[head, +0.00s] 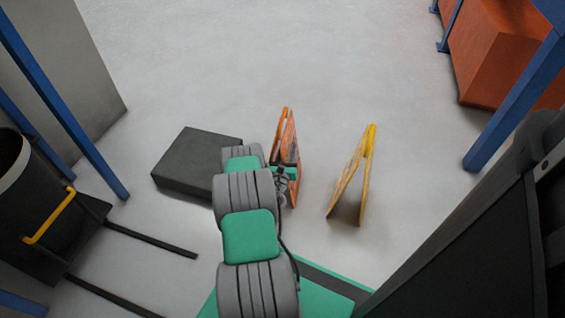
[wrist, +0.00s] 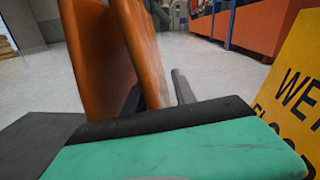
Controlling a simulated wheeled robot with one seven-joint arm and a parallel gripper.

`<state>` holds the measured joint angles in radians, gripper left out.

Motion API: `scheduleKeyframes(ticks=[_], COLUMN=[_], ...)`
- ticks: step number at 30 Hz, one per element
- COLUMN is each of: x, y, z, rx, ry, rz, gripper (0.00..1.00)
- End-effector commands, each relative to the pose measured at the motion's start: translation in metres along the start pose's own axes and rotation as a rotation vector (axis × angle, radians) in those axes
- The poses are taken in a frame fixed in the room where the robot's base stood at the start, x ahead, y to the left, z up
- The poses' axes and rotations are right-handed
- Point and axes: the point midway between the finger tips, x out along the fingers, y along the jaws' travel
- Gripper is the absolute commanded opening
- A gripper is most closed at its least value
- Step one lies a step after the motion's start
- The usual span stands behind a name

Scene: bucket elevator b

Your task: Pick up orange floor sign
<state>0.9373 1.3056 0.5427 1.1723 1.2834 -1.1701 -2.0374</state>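The orange floor sign (head: 287,150) stands upright on the floor as a folded A-shape, partly hidden by my gripper (head: 285,178) in the head view. In the wrist view, the sign's two orange panels (wrist: 101,60) rise directly in front of my gripper (wrist: 158,95). A dark finger shows between the panels and a grey finger on the right of the right-hand panel. That panel is between the fingers. Whether they press on it cannot be told.
A yellow wet-floor sign (head: 352,178) stands close on the right. A dark grey block (head: 185,160) lies on the left. A black bucket (head: 22,205), blue posts (head: 60,95) and an orange container (head: 500,55) stand farther out. Floor beyond the signs is clear.

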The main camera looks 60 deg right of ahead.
Motion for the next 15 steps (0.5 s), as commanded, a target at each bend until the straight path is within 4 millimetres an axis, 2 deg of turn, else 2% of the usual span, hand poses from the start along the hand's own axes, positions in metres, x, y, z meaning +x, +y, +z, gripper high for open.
scheduleKeyframes(ticks=[6,15], x=[0.0004,0.0002], y=[-0.0001,-0.0001], z=[0.0003,0.0002], rx=[-0.002,-0.001], ry=[0.001,0.001], rz=[0.000,0.000], gripper=[0.31,0.07])
